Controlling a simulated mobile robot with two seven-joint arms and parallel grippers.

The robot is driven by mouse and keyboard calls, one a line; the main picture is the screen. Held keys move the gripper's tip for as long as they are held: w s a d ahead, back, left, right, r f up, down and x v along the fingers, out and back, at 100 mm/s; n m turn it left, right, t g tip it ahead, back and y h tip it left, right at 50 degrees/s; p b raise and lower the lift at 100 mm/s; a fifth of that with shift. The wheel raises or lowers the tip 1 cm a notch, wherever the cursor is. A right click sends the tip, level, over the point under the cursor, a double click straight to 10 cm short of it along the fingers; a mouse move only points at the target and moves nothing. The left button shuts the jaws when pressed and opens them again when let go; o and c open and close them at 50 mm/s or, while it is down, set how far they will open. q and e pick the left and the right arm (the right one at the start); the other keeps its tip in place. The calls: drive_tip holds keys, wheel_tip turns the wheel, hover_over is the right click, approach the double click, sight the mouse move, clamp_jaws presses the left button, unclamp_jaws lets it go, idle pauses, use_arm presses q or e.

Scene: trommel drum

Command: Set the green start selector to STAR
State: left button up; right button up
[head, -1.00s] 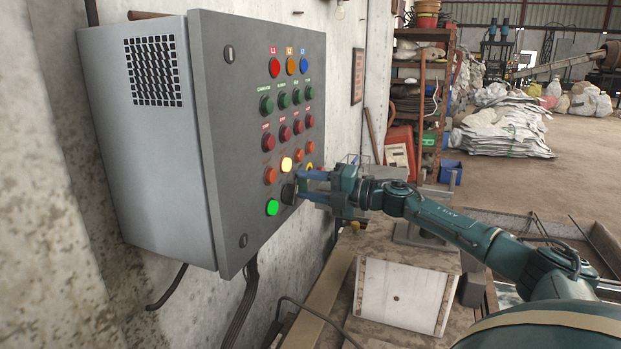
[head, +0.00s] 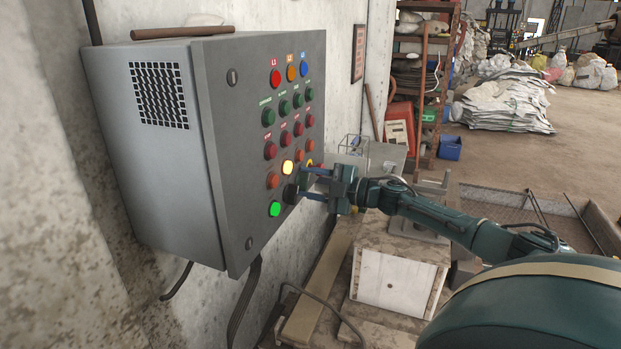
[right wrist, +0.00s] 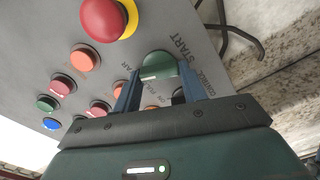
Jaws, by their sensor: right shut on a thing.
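The green start selector (right wrist: 158,65) is a round green knob on the grey panel in the right wrist view. A pale mark shows near its lower edge, but I cannot tell which position it is set to. Labels including START are printed around it, partly covered by my fingers. My right gripper (right wrist: 158,82) has its two blue fingers on either side of the knob, shut on it. In the head view my right gripper (head: 304,183) reaches the lower right of the control cabinet (head: 222,150), and its fingers largely hide the selector. My left gripper is not in view.
Close by are a red mushroom button with a yellow collar (right wrist: 103,17), a black knob (head: 290,193), a lit green lamp (head: 275,209) and a lit yellow button (head: 288,167). Rows of buttons fill the panel above. A white-fronted box (head: 395,283) stands below my arm.

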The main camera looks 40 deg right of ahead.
idle(0.4)
drive_tip(key=o, duration=1)
drive_tip(key=shift+s+d+f, duration=0.1)
drive_tip(key=shift+s+d, duration=0.15)
drive_tip(key=shift+s, duration=0.2)
drive_tip(key=shift+p+v, duration=0.8)
drive_tip(key=shift+v, duration=5.3)
